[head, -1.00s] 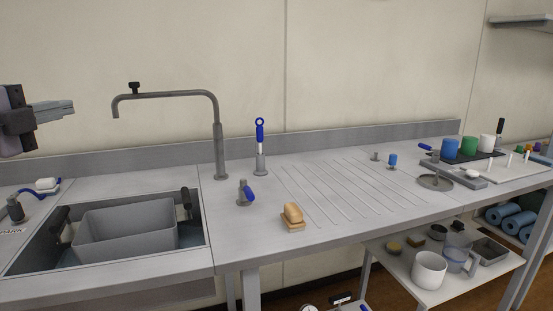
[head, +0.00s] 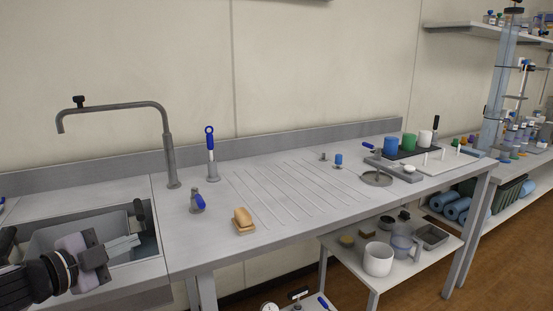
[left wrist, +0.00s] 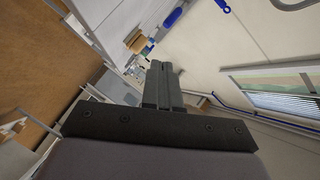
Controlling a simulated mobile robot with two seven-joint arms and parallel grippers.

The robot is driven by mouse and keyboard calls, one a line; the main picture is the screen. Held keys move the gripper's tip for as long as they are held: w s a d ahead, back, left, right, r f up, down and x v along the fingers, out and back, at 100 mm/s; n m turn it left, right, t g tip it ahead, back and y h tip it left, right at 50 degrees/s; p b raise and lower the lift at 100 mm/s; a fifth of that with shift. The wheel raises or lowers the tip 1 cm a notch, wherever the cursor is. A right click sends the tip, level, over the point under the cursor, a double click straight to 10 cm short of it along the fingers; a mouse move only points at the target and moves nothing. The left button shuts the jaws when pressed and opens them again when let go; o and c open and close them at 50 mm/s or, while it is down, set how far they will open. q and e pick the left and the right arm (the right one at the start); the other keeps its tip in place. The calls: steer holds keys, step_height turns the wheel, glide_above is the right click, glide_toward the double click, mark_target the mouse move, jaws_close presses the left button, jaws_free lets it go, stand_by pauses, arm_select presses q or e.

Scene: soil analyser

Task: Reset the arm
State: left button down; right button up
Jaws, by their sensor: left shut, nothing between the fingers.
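My left gripper (head: 128,246) comes in at the lower left of the head view, in front of the sink basin (head: 60,240). Its fingers are together and empty. In the left wrist view the two dark fingers (left wrist: 162,85) lie side by side with nothing between them. That view is steeply tilted, with the bench edge at the left and a wall with a window at the right. My right gripper is not in view.
A grey tap (head: 168,150) stands behind the sink. A blue-handled brush (head: 210,150), a blue-handled valve (head: 197,203) and a sponge on a wooden block (head: 244,220) stand on the bench. The grooved drainer (head: 300,195) is clear. A lower shelf holds a white beaker (head: 378,259).

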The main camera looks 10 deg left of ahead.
arm_select(q)
steer(key=s+d+f+n+g+p, duration=0.1)
steer(key=s+d+f+n, duration=0.3)
steer(key=f, duration=0.4)
steer(key=s+d+f+n+g+p, duration=0.1)
steer(key=s+d+f+n+p, duration=0.25)
steer(key=f, duration=0.55)
steer(key=s+d+f+n+g+y, duration=0.1)
steer(key=s+d+f+n, duration=0.2)
steer(key=s+f, duration=0.2)
steer(key=s+d+f+n+g+y, duration=0.1)
steer(key=s+d+f+n, duration=0.2)
steer(key=s, duration=0.5)
step_height(320, 180, down, 2)
steer(key=shift+s+d+y, duration=0.35)
steer(key=shift+d+y, duration=0.05)
steer(key=shift+d, duration=0.05)
